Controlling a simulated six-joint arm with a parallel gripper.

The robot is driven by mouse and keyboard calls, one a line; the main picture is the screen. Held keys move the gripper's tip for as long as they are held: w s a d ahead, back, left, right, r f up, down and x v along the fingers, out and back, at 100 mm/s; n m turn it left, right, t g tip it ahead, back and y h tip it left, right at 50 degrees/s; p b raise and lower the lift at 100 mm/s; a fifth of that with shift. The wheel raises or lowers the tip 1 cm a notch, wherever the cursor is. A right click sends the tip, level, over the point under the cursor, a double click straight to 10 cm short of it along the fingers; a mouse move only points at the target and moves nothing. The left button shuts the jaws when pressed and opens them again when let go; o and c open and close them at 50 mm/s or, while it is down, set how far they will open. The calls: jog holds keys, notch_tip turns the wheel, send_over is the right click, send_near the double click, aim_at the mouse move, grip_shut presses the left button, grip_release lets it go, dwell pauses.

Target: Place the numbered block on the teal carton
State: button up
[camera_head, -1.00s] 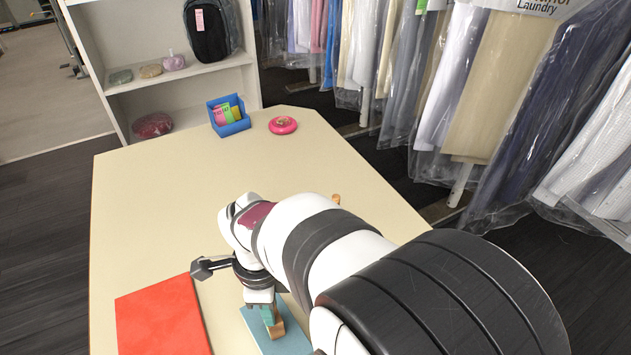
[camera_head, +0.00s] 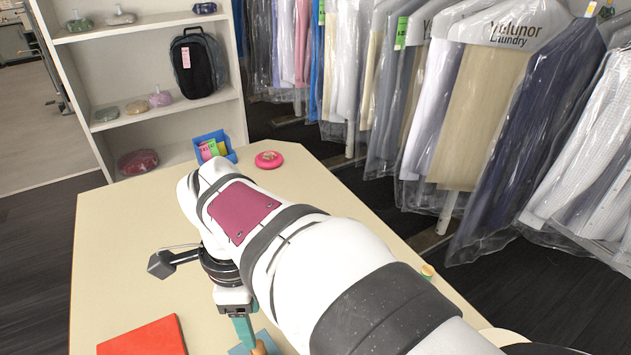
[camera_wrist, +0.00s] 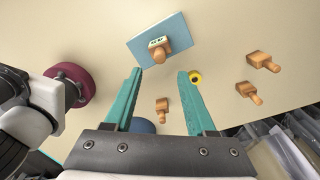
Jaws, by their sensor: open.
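The teal carton (camera_wrist: 172,27) lies flat on the table and shows at the top of the wrist view. The numbered block (camera_wrist: 157,42), wooden with a knob and a pale green marked face, rests on it, seemingly within its edges. In the head view only parts of the carton (camera_head: 268,339) and block (camera_head: 259,348) show at the bottom edge, behind my arm. My gripper (camera_wrist: 158,74) is open, its two teal fingers apart with nothing between them. It is clear of the block in the wrist view. It also shows in the head view (camera_head: 244,332).
Similar wooden pieces (camera_wrist: 162,108) stand on the table, with two more to the right (camera_wrist: 262,62). A yellow ring-like item (camera_wrist: 195,77) shows by the right finger. A red flat carton (camera_head: 145,338) lies at left. A blue bin (camera_head: 214,146) and pink disc (camera_head: 269,160) sit at the far end.

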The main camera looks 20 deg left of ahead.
jog(key=s+d+r+n, duration=0.1)
jog(key=d+n, duration=0.1)
jog(key=d, duration=0.6)
jog(key=s+d+r+n, duration=0.1)
jog(key=s+d+n, duration=0.1)
jog(key=d, duration=0.6)
jog(key=s+d+f+n+y, duration=0.1)
jog(key=s+d+f+n, duration=0.3)
jog(key=s+d, duration=0.3)
jog(key=shift+s+d+f+n+y, duration=0.25)
jog(key=shift+s+f+n+y, duration=0.1)
jog(key=shift+s+n+y, duration=0.05)
